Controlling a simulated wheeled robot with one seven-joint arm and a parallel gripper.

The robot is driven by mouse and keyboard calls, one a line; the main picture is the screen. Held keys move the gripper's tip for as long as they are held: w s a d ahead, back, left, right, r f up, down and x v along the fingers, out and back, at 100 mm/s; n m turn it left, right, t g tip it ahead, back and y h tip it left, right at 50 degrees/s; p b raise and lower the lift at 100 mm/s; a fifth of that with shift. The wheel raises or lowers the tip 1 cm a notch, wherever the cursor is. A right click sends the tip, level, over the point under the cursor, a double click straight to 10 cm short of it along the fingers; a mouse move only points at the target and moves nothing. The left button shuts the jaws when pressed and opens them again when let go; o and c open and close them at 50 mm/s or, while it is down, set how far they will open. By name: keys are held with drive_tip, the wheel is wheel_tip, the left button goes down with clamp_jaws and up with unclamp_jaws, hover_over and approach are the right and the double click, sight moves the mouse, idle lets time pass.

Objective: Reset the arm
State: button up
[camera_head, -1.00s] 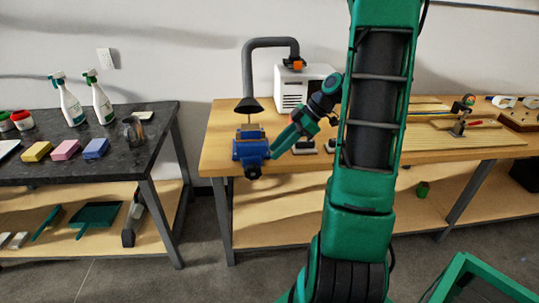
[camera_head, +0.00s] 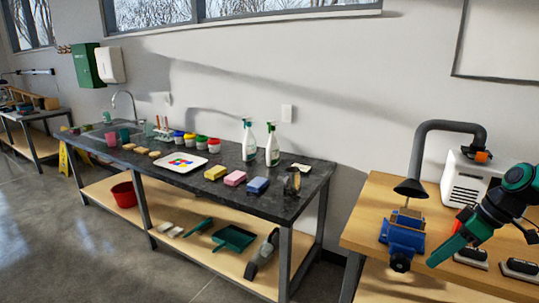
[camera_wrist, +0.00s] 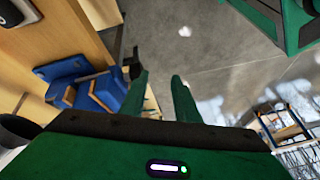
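My gripper (camera_head: 436,258) is dark green and sits at the right of the head view, beside the blue vise (camera_head: 403,236) on the wooden workbench. In the wrist view my gripper's two fingers (camera_wrist: 161,82) stand apart with only bare floor visible between them. The blue vise (camera_wrist: 85,85) is left of the fingers in that view. My gripper appears apart from the vise, though the exact distance cannot be told. The rest of my arm runs out of the right edge of the head view.
A grey extraction hose (camera_head: 418,150) and a white box unit (camera_head: 466,180) stand behind the vise. A dark-topped table (camera_head: 225,160) holds spray bottles (camera_head: 272,146), sponges (camera_head: 235,178) and a white tray (camera_head: 180,163). Open floor (camera_head: 60,230) lies at lower left.

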drive_tip(key=s+a+r+m+g+h, duration=0.1)
drive_tip(key=s+a+m+h, duration=0.1)
drive_tip(key=s+m, duration=0.4)
drive_tip(key=s+a+r+m+g+h, duration=0.1)
drive_tip(key=s+a+r+m+h, duration=0.1)
drive_tip(key=s+m, duration=0.5)
drive_tip(key=s+a, duration=0.1)
drive_tip(key=s, duration=0.5)
drive_tip(key=shift+s+a+r+g, duration=0.15)
drive_tip(key=shift+s+a+g, duration=0.1)
drive_tip(key=shift+s+g, duration=0.15)
